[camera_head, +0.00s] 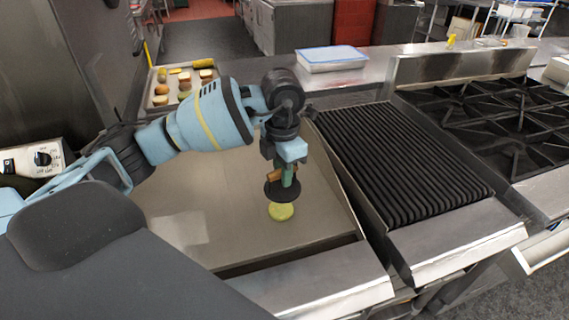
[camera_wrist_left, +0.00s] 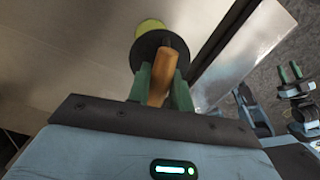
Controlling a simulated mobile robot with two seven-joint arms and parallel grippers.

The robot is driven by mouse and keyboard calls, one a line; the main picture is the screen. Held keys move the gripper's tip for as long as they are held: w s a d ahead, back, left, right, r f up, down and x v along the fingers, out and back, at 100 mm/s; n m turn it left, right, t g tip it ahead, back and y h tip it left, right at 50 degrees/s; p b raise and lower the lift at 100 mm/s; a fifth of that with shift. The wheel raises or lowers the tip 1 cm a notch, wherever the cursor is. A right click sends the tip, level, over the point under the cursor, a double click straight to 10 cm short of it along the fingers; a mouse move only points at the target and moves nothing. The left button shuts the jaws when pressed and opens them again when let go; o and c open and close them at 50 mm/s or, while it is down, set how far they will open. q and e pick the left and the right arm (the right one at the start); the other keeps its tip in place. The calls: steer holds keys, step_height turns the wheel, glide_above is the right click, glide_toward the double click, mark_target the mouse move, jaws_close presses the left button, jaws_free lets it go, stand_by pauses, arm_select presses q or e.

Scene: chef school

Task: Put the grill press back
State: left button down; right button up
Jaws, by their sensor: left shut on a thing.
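The grill press is a round black plate (camera_head: 282,191) with a wooden handle. My left gripper (camera_head: 284,172) is shut on this handle and points down over the flat griddle (camera_head: 190,225). In the left wrist view the handle (camera_wrist_left: 162,78) stands between the green fingers, with the black plate (camera_wrist_left: 150,50) beyond. A round yellow item (camera_head: 281,211) lies on the griddle and shows partly past the plate's edge; I cannot tell whether the plate touches it. My right gripper (camera_wrist_left: 290,74) shows at the right of the left wrist view, with its fingers apart and nothing between them.
A ribbed black grill (camera_head: 400,160) lies right of the griddle, with black burner grates (camera_head: 490,115) beyond it. A tray (camera_head: 156,98) with several food pieces stands at the back left. A lidded white container (camera_head: 331,60) stands on the rear counter.

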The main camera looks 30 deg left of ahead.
mark_target(286, 200)
arm_select(q)
steer(key=m, duration=0.2)
steer(key=s+d+m, duration=0.1)
steer(key=m, duration=0.1)
steer(key=shift+f, duration=0.15)
steer(key=m, duration=0.2)
steer(key=s+d+m, duration=0.1)
steer(key=m, duration=0.1)
steer(key=shift+f, duration=0.25)
steer(key=m, duration=0.2)
steer(key=s+d+m, duration=0.1)
steer(key=m, duration=0.1)
steer(key=shift+f, duration=0.25)
steer(key=s+d+f+m, duration=0.1)
steer(key=s+d+m, duration=0.1)
steer(key=m, duration=0.7)
steer(key=s+d+f+m, duration=0.1)
steer(key=s+m, duration=0.3)
steer(key=m, duration=0.5)
steer(key=shift+d+m, duration=0.3)
steer(key=shift+d, duration=0.1)
steer(key=shift+s+a, duration=0.1)
steer(key=shift+s, duration=0.1)
